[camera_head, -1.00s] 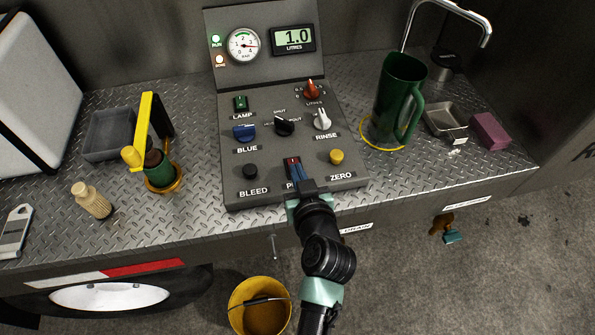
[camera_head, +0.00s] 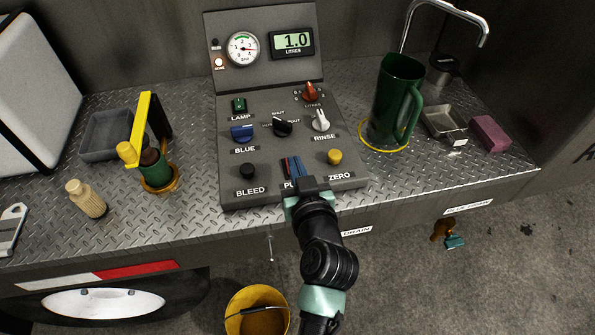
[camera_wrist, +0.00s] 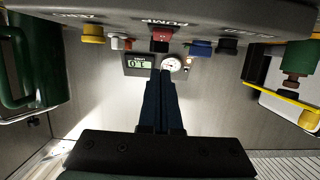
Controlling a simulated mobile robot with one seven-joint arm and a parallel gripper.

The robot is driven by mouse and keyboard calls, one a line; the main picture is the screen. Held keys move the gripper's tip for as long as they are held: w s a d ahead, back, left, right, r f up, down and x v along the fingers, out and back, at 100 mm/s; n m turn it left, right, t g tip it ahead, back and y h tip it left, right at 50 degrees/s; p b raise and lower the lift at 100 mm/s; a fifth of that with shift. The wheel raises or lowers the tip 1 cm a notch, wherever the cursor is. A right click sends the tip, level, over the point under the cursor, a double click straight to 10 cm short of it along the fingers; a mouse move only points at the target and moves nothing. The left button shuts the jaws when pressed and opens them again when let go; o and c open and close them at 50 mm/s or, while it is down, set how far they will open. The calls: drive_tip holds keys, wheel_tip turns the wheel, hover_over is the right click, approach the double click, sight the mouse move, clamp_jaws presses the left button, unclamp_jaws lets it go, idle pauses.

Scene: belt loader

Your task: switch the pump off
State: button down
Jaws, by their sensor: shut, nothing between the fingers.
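The control panel (camera_head: 230,185) stands on the deck in the middle of the head view. Its red pump switch (camera_head: 284,165) is in the bottom row, partly hidden by my fingers; it also shows under the PUMP label in the wrist view (camera_wrist: 161,38). My gripper (camera_head: 293,162) is shut and empty, its blue fingers at the switch; I cannot tell whether they touch it. In the wrist view its tips (camera_wrist: 161,74) point toward the panel. The upper status lamp (camera_head: 215,45) is dark, and the lower one (camera_head: 219,62) glows orange.
Close by are the black bleed button (camera_head: 248,171), yellow zero button (camera_head: 335,157) and blue knob (camera_head: 243,132). A yellow-handled hand pump (camera_head: 152,150) stands left. A yellow bucket (camera_head: 240,300) is below.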

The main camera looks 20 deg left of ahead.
drive_tip(key=f+b+v, duration=0.1)
drive_tip(key=b+v, duration=0.2)
drive_tip(key=v, duration=0.7)
drive_tip(key=shift+s+f, duration=0.15)
drive_tip(key=shift+f, duration=0.25)
drive_tip(key=shift+d, duration=0.15)
drive_tip(key=w+d+r+m+t+h+p, duration=0.1)
drive_tip(key=w+d+r+t, duration=0.15)
drive_tip(key=r, duration=0.75)
drive_tip(key=w+d+r+m+t+h+p, duration=0.1)
drive_tip(key=r+t, duration=0.2)
drive_tip(key=r, duration=0.7)
drive_tip(key=w+d+r+m+t+h+p, duration=0.1)
drive_tip(key=w+d+r+t, duration=0.15)
drive_tip(key=r, duration=0.75)
drive_tip(key=s+d+r+m+t+h, duration=0.2)
drive_tip(key=s+r, duration=0.3)
drive_tip(key=r, duration=0.6)
drive_tip(key=s+d+r+m+t+h, duration=0.1)
drive_tip(key=s+d+r+t+h, duration=0.1)
drive_tip(key=r, duration=0.9)
drive_tip(key=s+t+h, duration=0.1)
drive_tip(key=s+t, duration=0.1)
drive_tip(key=t, duration=0.1)
drive_tip(key=shift+s+d+m+p, duration=0.3)
drive_tip(key=shift+s+m+p, duration=0.1)
drive_tip(key=shift+f, duration=0.1)
